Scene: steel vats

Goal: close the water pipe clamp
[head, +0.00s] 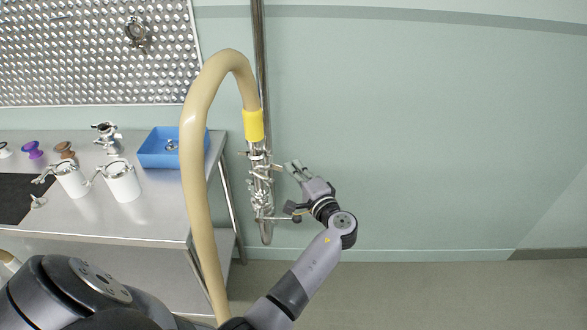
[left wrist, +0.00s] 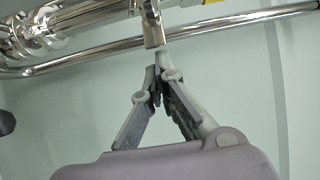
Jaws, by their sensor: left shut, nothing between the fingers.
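The water pipe clamp (head: 258,157) is a shiny metal fitting on the upright steel pipe, just below the yellow sleeve (head: 253,125) of the beige hose. In the left wrist view a flat metal tab of the fittings (left wrist: 152,28) points down at my fingertips. My left gripper (head: 291,166) is right of the pipe fittings, its fingers pointing up and left toward them. In the left wrist view its fingertips (left wrist: 159,76) meet, with nothing between them. They are close below the tab; I cannot tell whether they touch it. The clamp's exact position is unclear.
More metal fittings and a side valve (head: 266,219) sit lower on the pipe. The beige hose (head: 194,150) loops down left of it. A steel table (head: 150,220) with white containers (head: 122,184) and a blue bin (head: 160,160) stands left. The right side is clear.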

